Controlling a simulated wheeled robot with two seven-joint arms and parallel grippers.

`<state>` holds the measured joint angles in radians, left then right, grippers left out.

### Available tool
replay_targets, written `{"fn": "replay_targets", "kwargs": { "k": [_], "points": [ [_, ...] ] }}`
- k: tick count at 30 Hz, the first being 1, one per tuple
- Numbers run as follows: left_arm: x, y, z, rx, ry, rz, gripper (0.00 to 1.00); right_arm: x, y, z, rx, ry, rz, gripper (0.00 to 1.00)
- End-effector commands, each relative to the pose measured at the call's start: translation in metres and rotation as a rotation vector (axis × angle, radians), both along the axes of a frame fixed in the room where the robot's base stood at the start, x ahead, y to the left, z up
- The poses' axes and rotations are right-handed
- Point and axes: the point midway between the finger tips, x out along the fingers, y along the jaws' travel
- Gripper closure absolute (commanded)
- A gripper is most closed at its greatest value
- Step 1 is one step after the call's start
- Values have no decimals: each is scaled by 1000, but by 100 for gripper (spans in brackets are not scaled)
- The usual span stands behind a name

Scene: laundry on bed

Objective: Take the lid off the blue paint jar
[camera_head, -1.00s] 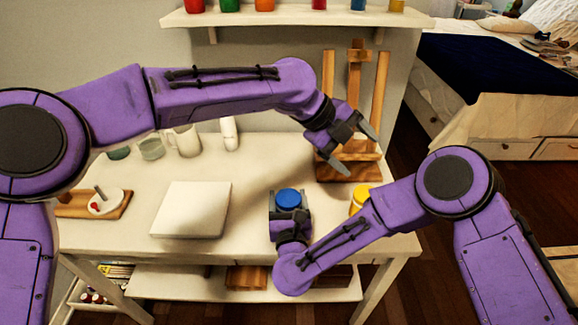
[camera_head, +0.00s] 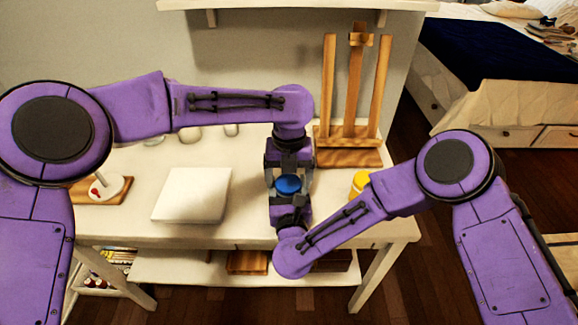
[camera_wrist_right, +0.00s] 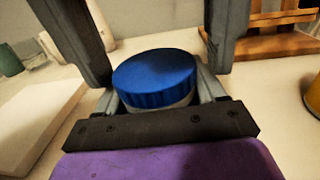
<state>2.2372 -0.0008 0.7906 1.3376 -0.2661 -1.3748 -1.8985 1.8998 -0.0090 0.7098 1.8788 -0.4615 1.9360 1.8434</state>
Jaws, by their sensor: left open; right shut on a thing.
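The blue paint jar with its blue lid (camera_head: 288,184) stands near the front edge of the table. My right gripper (camera_head: 290,200) reaches in from the front and is shut on the jar, below the lid. In the right wrist view the ribbed blue lid (camera_wrist_right: 155,77) sits on the pale jar body (camera_wrist_right: 170,105), between the right fingers. My left gripper (camera_head: 288,172) points down over the jar from behind, open, with its fingers on either side of the lid. Its fingers also show in the right wrist view (camera_wrist_right: 150,45). I cannot tell whether they touch the lid.
A yellow-lidded jar (camera_head: 361,184) stands to the right, close to my right forearm. A wooden easel (camera_head: 350,150) stands behind. A white square panel (camera_head: 192,195) lies to the left, beside a wooden board (camera_head: 115,196) holding a palette.

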Motion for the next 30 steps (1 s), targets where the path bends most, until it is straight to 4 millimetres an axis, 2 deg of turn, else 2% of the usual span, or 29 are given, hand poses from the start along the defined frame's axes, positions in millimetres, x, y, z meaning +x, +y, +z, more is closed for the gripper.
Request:
{"fn": "replay_targets", "kwargs": {
  "k": [6, 7, 9, 12, 17, 20, 24, 27, 30],
  "points": [
    [0, 0, -1, 0, 0, 0, 15, 0, 0, 0, 0, 0, 0, 100],
    [0, 0, -1, 0, 0, 0, 21, 0, 0, 0, 0, 0, 0, 100],
    [0, 0, -1, 0, 0, 0, 44, 0, 0, 0, 0, 0, 0, 100],
    [0, 0, -1, -1, 0, 0, 73, 0, 0, 0, 0, 0, 0, 100],
    [0, -1, -1, -2, 0, 12, 73, 0, 0, 0, 0, 0, 1, 100],
    [0, -1, -1, 2, -1, 162, 73, 0, 1, 0, 0, 0, 2, 100],
    [0, -1, 0, 0, -2, 464, 73, 0, 1, 0, 0, -1, 3, 100],
    [0, -1, 0, -3, 0, 574, 73, 0, 1, 0, 0, -1, 3, 100],
    [0, -2, 0, -5, 2, 592, 73, 0, 1, 0, 0, -1, 4, 100]
  ]
}}
